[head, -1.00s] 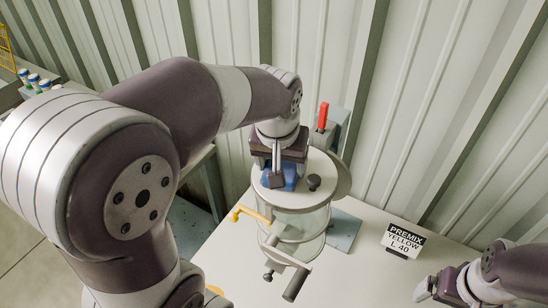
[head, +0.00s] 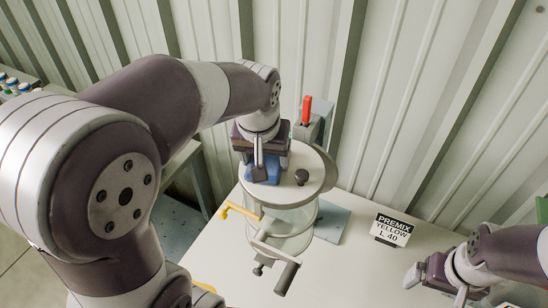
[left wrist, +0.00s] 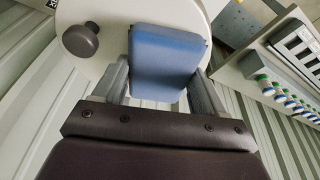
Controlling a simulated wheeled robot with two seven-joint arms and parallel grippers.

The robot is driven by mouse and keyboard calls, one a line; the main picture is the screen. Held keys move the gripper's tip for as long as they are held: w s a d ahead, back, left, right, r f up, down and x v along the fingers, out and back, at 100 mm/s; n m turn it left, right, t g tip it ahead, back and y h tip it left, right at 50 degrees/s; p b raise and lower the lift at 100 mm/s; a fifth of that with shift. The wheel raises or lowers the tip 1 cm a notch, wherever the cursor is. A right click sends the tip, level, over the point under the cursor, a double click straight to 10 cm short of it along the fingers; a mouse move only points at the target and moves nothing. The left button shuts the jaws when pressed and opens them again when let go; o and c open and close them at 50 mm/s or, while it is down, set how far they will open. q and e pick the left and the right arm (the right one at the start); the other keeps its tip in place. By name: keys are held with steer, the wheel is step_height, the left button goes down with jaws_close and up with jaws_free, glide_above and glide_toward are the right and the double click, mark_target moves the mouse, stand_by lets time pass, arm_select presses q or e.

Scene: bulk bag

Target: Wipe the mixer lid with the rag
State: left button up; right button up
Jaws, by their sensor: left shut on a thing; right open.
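The mixer is a clear cylinder (head: 290,232) with a round cream lid (head: 312,160) and a dark knob (head: 301,177) on top. My left gripper (head: 262,172) points down over the left part of the lid, shut on the folded blue rag (head: 268,178). In the left wrist view the rag (left wrist: 165,60) sits between the two fingers (left wrist: 160,85), over the cream lid (left wrist: 113,22), with the knob (left wrist: 80,40) to its left. I cannot tell whether the rag presses on the lid. My right gripper (head: 412,275) is open and empty at the lower right, away from the mixer.
A sign reading PREMIX YELLOW L 40 (head: 391,229) stands on the pale table (head: 345,270). Several capped bottles (left wrist: 280,90) are on a side bench.

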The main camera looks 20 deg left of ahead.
arm_select(q)
steer(key=shift+a+f, duration=0.1)
steer(key=shift+a, duration=1.6)
steer(key=shift+w+a+p, duration=0.1)
steer(key=shift+w+p, duration=0.3)
steer(key=shift+w, duration=1)
steer(key=shift+d, duration=2)
steer(key=shift+s+d, duration=0.25)
steer(key=shift+d, duration=0.9)
steer(key=shift+d+f, duration=0.1)
steer(key=shift+d, duration=0.05)
steer(key=shift+s+a, duration=0.1)
steer(key=shift+a, duration=0.1)
steer(key=shift+a+r, duration=0.2)
steer(key=shift+a, duration=0.35)
steer(key=a, duration=0.4)
steer(key=shift+w+f, duration=0.1)
steer(key=shift+w, duration=0.2)
steer(key=shift+a, duration=0.35)
arm_select(e)
steer(key=shift+d+r, duration=0.1)
steer(key=shift+r, duration=0.45)
